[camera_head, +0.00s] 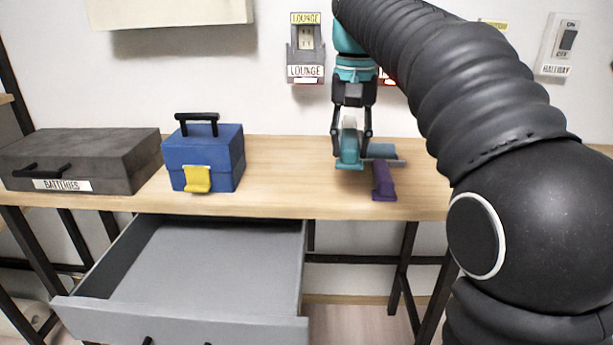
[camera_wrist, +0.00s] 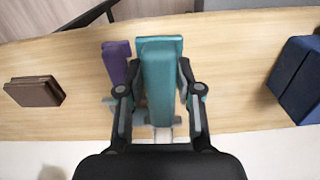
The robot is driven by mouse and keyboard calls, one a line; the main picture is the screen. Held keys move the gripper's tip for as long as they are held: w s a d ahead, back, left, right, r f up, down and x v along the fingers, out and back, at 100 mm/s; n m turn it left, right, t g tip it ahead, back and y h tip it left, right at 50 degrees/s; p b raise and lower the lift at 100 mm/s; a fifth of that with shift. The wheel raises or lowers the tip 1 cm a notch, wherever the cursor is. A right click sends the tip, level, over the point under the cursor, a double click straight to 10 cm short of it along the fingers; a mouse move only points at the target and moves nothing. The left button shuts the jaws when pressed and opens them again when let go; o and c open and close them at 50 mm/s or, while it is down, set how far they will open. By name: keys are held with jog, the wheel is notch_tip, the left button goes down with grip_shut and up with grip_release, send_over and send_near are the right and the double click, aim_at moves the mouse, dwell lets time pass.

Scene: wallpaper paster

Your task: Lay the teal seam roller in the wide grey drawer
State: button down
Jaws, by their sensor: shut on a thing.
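The teal seam roller (camera_head: 349,146) is between the fingers of my gripper (camera_head: 351,133), which is shut on it. It also shows in the wrist view (camera_wrist: 160,85), running lengthwise between the two fingers (camera_wrist: 160,92). In the head view it appears at or just above the wooden table; I cannot tell whether it touches. The wide grey drawer (camera_head: 215,262) is pulled open below the table's front edge, to the left of my gripper. Its visible floor is bare.
A purple-handled tool (camera_head: 383,181) lies close right of the roller. A blue toolbox (camera_head: 205,158) and a dark box labelled BATTERIES (camera_head: 85,160) stand left on the table (camera_head: 285,170). A brown block (camera_wrist: 35,91) shows in the wrist view. Wall switches hang behind.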

send_over(305, 192)
notch_tip(305, 192, down, 6)
jog(key=shift+r, duration=0.25)
jog(key=shift+f, duration=1.8)
jog(key=c, duration=0.8)
grip_release()
jog(key=shift+o, duration=0.2)
jog(key=shift+f, duration=0.15)
jog(key=shift+f+b, duration=0.2)
jog(key=shift+b, duration=0.45)
notch_tip(305, 192, up, 14)
jog(key=a+p, duration=0.1)
jog(key=p, duration=0.1)
jog(key=shift+d+r, duration=0.1)
